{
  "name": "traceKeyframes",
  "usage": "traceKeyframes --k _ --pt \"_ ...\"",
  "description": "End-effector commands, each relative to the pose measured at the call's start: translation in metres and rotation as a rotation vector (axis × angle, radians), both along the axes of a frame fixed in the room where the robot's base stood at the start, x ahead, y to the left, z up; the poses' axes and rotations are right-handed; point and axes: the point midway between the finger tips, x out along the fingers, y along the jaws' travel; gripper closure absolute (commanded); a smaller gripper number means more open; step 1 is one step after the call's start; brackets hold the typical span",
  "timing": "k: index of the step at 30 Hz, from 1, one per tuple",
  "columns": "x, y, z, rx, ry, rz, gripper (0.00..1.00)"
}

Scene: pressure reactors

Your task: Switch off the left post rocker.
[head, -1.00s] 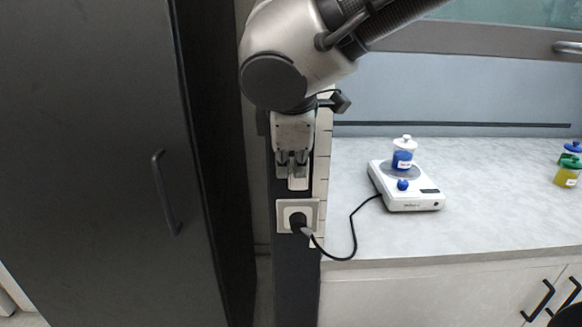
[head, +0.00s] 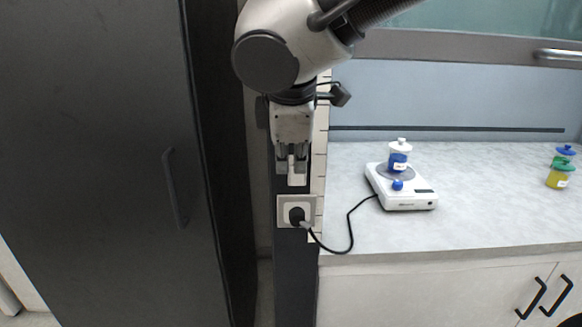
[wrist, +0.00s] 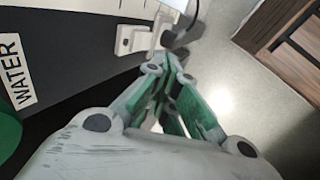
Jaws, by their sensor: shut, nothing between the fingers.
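The dark post (head: 291,270) stands upright between the black cabinet and the bench. My gripper (head: 292,176) is in front of the post, pointing down, with its fingers together just above a white socket plate (head: 282,213). A pale piece shows at the fingertips; I cannot tell whether it is part of the gripper or a switch behind it. No rocker is clearly visible; my gripper covers that part of the post. In the wrist view my gripper (wrist: 166,78) has its green-sided fingers closed and empty, close to a white fitting (wrist: 133,40) on a dark surface.
A black plug (head: 297,215) sits in the socket, its cable running to a white stirrer (head: 408,200) with a blue-labelled bottle (head: 399,157) on the bench (head: 480,215). The black cabinet (head: 90,160) stands close on the left. A WATER label (wrist: 16,70) shows in the wrist view.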

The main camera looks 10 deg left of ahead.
Motion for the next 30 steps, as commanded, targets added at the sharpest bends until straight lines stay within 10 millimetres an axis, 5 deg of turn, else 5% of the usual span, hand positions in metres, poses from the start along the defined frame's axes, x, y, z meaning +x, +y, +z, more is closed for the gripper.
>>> traceKeyframes --k 15,30 --pt "-0.014 -0.002 0.07 0.002 0.001 0.001 1.0" --pt "-0.016 -0.004 0.082 0.0 0.002 0.0 1.0"
